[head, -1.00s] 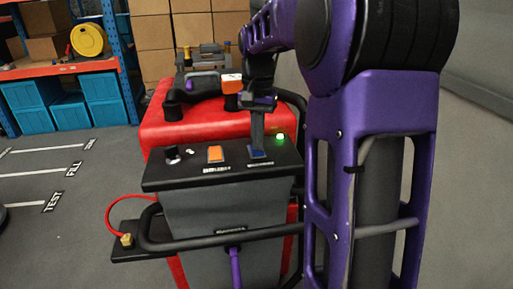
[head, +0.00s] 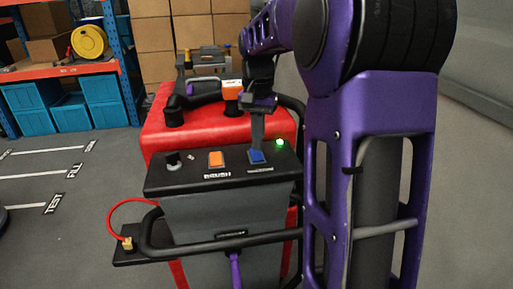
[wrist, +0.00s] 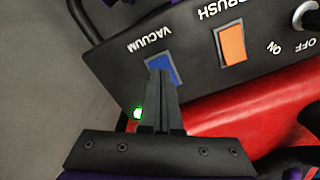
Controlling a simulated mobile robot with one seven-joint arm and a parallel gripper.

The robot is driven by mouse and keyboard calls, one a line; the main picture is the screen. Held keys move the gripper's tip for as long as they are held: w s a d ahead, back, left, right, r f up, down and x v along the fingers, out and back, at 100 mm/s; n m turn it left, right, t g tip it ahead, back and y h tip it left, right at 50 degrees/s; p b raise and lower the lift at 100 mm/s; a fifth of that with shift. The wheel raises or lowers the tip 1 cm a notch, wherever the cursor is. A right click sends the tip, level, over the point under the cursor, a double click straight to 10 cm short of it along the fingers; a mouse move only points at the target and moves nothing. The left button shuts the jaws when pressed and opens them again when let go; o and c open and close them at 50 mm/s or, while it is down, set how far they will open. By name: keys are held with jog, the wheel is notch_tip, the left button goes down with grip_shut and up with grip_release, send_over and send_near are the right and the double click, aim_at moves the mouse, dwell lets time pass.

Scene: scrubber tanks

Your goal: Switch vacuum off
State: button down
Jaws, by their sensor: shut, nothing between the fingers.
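The blue vacuum switch (head: 258,157) sits on the right of the black sloped control panel (head: 185,183). The wrist view shows it as a blue rocker (wrist: 166,62) beside the word VACUUM. My gripper (head: 257,143) is shut and empty, pointing down at the switch. In the wrist view the closed fingertips (wrist: 158,76) overlap the switch's near part and hide some of it. I cannot tell whether they touch it. A green light (head: 280,142) glows near the switch, and the wrist view also shows it lit (wrist: 138,113).
An orange brush switch (head: 216,159) and a dark knob (head: 173,160) lie left on the panel. The red tank (head: 200,132) is behind it. A black handlebar (head: 200,246) crosses in front, and a red hose (head: 113,214) loops left. Open floor lies left.

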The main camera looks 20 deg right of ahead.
aim_at(257, 157)
notch_tip(257, 157, up, 3)
jog(key=shift+f+p, duration=0.2)
jog(key=shift+p, duration=0.5)
jog(key=shift+r, duration=1.1)
